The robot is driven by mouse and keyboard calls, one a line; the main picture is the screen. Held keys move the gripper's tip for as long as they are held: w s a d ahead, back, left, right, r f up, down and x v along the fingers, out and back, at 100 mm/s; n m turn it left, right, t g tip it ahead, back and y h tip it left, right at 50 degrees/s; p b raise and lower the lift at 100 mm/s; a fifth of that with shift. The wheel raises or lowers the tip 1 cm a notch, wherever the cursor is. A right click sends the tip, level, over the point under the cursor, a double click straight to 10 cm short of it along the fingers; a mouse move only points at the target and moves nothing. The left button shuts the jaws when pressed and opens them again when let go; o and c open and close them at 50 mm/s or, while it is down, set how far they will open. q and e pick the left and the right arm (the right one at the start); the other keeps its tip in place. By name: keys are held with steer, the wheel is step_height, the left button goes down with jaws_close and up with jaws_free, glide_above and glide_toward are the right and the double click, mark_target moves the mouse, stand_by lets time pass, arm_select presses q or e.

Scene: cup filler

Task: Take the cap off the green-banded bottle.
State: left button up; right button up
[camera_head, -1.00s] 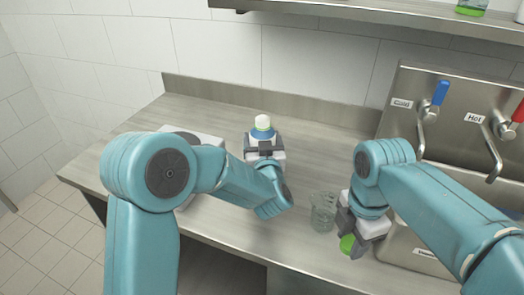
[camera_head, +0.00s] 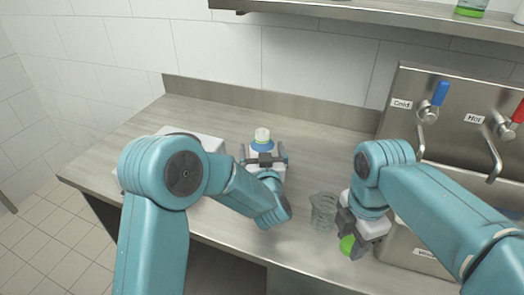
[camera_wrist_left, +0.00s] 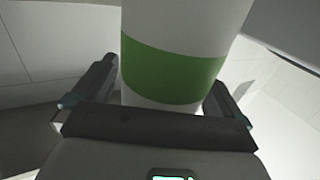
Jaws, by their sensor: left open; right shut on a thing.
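The green-banded bottle (camera_head: 263,144) stands upright on the counter, with a whitish top and a blue ring under it. The left wrist view shows its white body and wide green band (camera_wrist_left: 172,72) close up. My left gripper (camera_head: 263,160) is open around the bottle, one finger at each side, with gaps between. My right gripper (camera_head: 352,238) is shut on a bright green rounded thing (camera_head: 347,244), low at the counter's front right. The fingers partly hide this green thing, so I cannot tell whether it is a cap.
A clear glass jug (camera_head: 323,212) stands just left of my right gripper. A pale box (camera_head: 207,140) is partly behind my left arm. The sink with cold (camera_head: 439,93) and hot (camera_head: 516,112) taps is at the right. The counter's back left (camera_head: 190,108) is clear.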

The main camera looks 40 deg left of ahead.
steer(key=shift+f+b, duration=0.9)
steer(key=shift+b, duration=0.05)
arm_select(q)
steer(key=v, duration=1.2)
arm_select(e)
steer(key=shift+s+r, duration=0.1)
steer(key=shift+r, duration=0.05)
